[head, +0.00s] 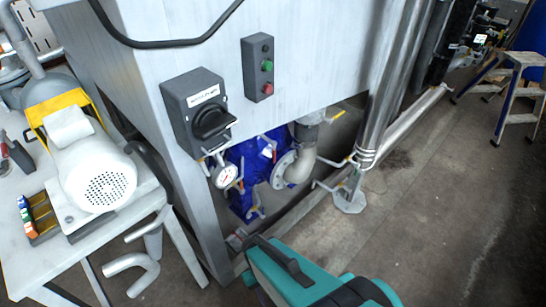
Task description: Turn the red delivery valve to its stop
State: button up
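I cannot make out a clear red valve wheel or lever. A small red part (268,148) shows on the blue machine (250,163) under the grey cabinet, too small to tell if it is the delivery valve. A pale curved pipe with a flange (297,168) stands to its right. A round white gauge (226,175) hangs at the left. My gripper is not in view.
A grey cabinet (300,85) carries a dark rotary switch (208,122) and a button box (259,67). A white table (28,262) with a motor (95,165) stands left. Concrete floor (430,180) is open at right. A step stool (515,90) is far right.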

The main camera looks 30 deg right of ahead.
aim_at(274, 143)
jog(key=u, duration=0.1)
jog(key=k, duration=1.05)
jog(key=z, duration=0.5)
jog(key=i, duration=1)
